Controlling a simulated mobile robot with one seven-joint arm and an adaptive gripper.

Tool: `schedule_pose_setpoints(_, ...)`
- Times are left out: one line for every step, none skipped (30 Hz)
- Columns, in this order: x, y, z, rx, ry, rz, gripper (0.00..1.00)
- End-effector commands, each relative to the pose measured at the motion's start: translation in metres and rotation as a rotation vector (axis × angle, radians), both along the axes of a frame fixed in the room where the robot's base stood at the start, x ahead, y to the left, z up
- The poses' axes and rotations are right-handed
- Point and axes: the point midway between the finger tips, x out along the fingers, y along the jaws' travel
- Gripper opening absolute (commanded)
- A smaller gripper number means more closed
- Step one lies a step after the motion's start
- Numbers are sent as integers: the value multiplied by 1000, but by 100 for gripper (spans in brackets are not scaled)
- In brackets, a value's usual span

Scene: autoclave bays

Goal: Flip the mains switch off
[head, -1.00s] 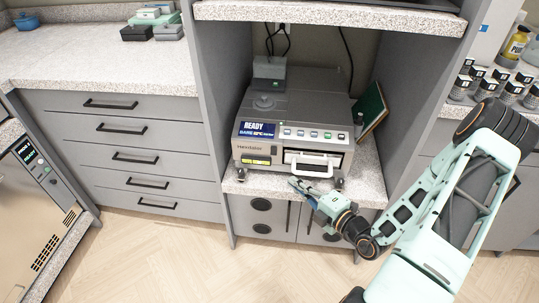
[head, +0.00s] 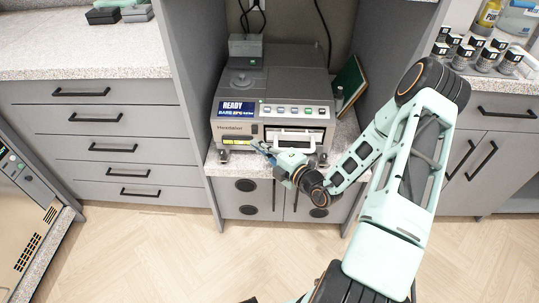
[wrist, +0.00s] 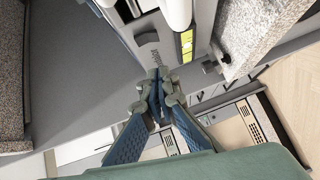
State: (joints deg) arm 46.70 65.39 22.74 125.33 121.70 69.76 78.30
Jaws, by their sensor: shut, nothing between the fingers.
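The autoclave (head: 270,85) is a grey box unit in the bay. Its blue screen (head: 238,110) reads READY, beside a row of buttons, a white door handle (head: 296,137) and a yellow label (head: 236,142). The yellow label also shows in the wrist view (wrist: 187,42). I cannot pick out the mains switch with certainty in either view. My gripper (head: 259,146) is shut and empty, at the lower front of the autoclave, left of the door handle. In the wrist view its fingertips (wrist: 158,80) are together near the grey front; contact cannot be told.
A grey box (head: 246,46) stands on top of the autoclave, with black cables behind. A green book (head: 347,85) leans at right. Bay side walls enclose the unit. Dark-capped jars (head: 486,58) stand on the right counter. The floor (head: 150,250) in front is clear.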

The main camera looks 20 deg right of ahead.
Motion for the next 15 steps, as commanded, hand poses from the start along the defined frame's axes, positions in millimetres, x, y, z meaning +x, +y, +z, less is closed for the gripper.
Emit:
schedule_pose_setpoints(9,6,-2,0,-3,4,0)
schedule_pose_setpoints(14,1,-4,-2,-4,0,0)
schedule_pose_setpoints(20,-1,-5,-3,-4,0,0)
schedule_pose_setpoints(24,-3,-5,-3,-4,0,0)
schedule_pose_setpoints(27,-4,-6,-1,-3,0,0)
schedule_pose_setpoints(32,-5,-6,-2,-3,0,0)
schedule_pose_setpoints(34,-6,-6,-1,-3,1,0)
schedule_pose_setpoints(36,-6,-7,0,-1,1,0)
schedule_pose_setpoints(39,-7,-7,0,-1,1,0)
schedule_pose_setpoints(40,-8,-7,0,-1,1,0)
schedule_pose_setpoints(42,-8,-7,0,-1,1,0)
schedule_pose_setpoints(42,-9,-7,-1,-1,1,0)
schedule_pose_setpoints(43,-9,-7,0,0,1,0)
schedule_pose_setpoints(43,-9,-7,0,0,1,0)
schedule_pose_setpoints(43,-9,-7,0,0,1,0)
